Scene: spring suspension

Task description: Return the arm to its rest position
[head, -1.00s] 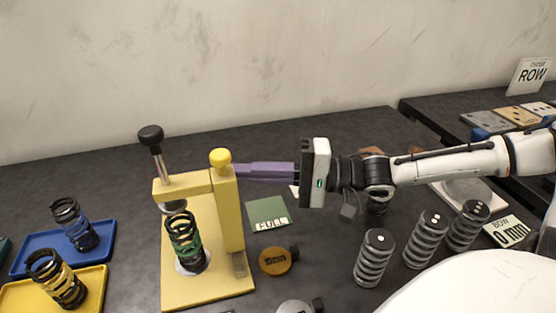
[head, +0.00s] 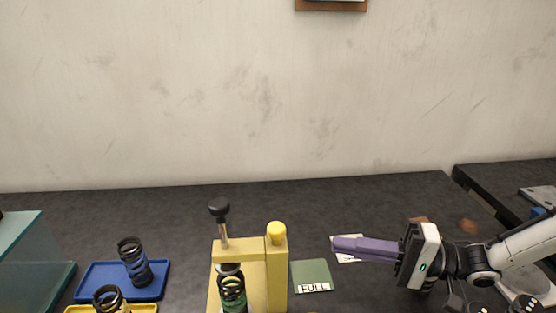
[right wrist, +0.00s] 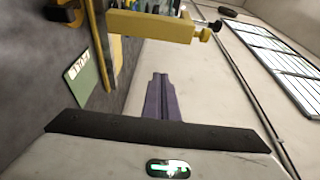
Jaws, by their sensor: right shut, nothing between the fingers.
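My right gripper (head: 336,246) has purple fingers that are closed together with nothing between them. In the head view it is held to the right of the yellow press and points left, above the table beside the green FULL card. In the right wrist view its purple fingers (right wrist: 158,80) show shut, with the wall behind them. The rest of my right arm (head: 525,245) reaches in from the right edge. My left gripper is not in view.
The yellow press (head: 277,270) with a black knob stands at front centre, a green-banded spring (head: 232,292) in it. The green FULL card (head: 312,278) lies right of it. A blue tray (head: 92,284) with a spring (head: 135,262) and a yellow tray (head: 143,308) are left.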

